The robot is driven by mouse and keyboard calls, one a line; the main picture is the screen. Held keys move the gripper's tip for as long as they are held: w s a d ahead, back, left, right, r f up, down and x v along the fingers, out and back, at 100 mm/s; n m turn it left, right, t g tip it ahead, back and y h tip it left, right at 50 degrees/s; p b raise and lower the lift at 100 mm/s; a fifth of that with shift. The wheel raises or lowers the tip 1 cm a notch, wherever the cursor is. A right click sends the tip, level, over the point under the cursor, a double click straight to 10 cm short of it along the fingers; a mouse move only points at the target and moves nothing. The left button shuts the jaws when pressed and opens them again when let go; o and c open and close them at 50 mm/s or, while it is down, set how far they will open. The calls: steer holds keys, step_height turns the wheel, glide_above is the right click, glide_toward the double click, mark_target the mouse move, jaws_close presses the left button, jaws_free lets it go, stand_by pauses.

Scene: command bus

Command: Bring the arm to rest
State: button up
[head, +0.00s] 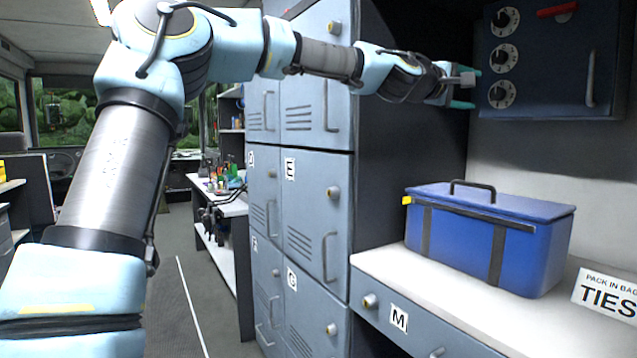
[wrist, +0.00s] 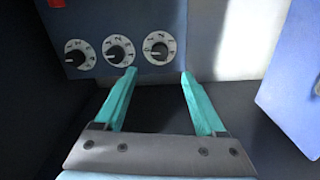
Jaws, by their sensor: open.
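My arm reaches from the lower left across the top of the head view toward the right. My gripper (head: 472,88) is at its end, just left of the dark blue box with dials (head: 545,60). In the wrist view my gripper (wrist: 155,85) shows its two teal fingers spread apart with nothing between them. The fingertips point toward the row of dials (wrist: 118,50). Whether they touch the box's face, I cannot tell.
Grey-blue lockers (head: 313,200) stand left of the gripper. A blue case with a black handle (head: 480,240) sits on the white counter (head: 400,285) below it. A sign reading TIES (head: 607,292) is at the right. A narrow aisle floor (head: 190,290) runs left of the lockers.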

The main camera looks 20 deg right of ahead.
steer(key=w+a+f+m+y+p, duration=0.1)
steer(key=w+a+f+y, duration=0.15)
steer(key=f, duration=0.55)
steer(key=w+a+f+m+y+p, duration=0.1)
steer(key=a+f+m+y, duration=0.2)
steer(key=f, duration=0.5)
steer(key=w+a+f+y+p, duration=0.1)
steer(key=w+a+f+y, duration=0.1)
steer(key=a+f, duration=0.5)
steer(key=w+a+f+y+p, duration=0.15)
steer(key=a+f, duration=0.25)
steer(key=a, duration=0.5)
steer(key=s+a+f+y+p, duration=0.1)
steer(key=s+a+f+y, duration=0.2)
steer(key=a, duration=0.9)
steer(key=s+a+f+y, duration=0.1)
steer(key=a+f+y, duration=0.25)
steer(key=a, duration=0.75)
steer(key=s+a+f+n+g+y+p, duration=0.1)
steer(key=s+a+f+g, duration=0.2)
steer(key=s+a, duration=0.6)
steer(key=a, duration=0.5)
steer(key=shift+s+a+n+y, duration=0.15)
steer(key=shift+s+n+y, duration=0.05)
steer(key=shift+n+y, duration=0.15)
